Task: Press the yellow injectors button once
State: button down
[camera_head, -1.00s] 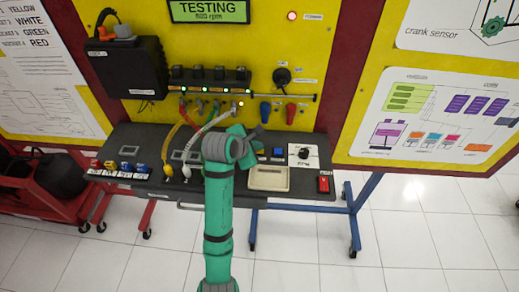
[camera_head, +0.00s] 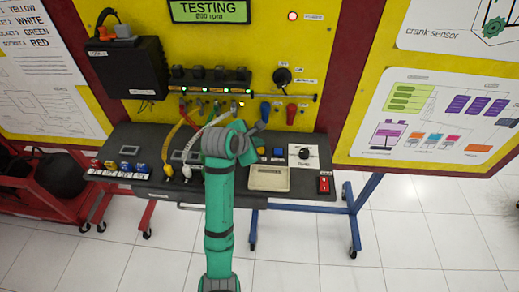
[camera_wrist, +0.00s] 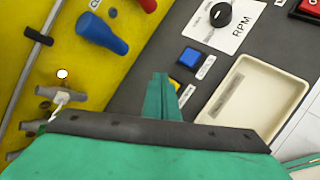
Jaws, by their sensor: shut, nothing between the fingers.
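The yellow button (camera_head: 261,150) sits on the dark sloping desk panel, just left of a blue button (camera_head: 277,152). In the wrist view the yellow button (camera_wrist: 174,84) shows only as a small patch beside my fingers, which hide the rest. The blue button (camera_wrist: 189,57) lies up and right of it there. My gripper (camera_wrist: 161,76) is shut and empty, its fingertips close to the yellow button in the picture. I cannot tell whether they touch it. In the head view my green arm ends left of the buttons, and the fingertips are hard to make out.
A cream tray (camera_head: 268,178) lies in front of the buttons. An RPM knob (camera_head: 304,152) and a red switch (camera_head: 324,185) are to the right. Blue (camera_head: 265,112) and red (camera_head: 291,114) connectors stick out from the yellow board behind. Cables hang at left.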

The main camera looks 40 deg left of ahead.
jog(key=shift+r, duration=2.5)
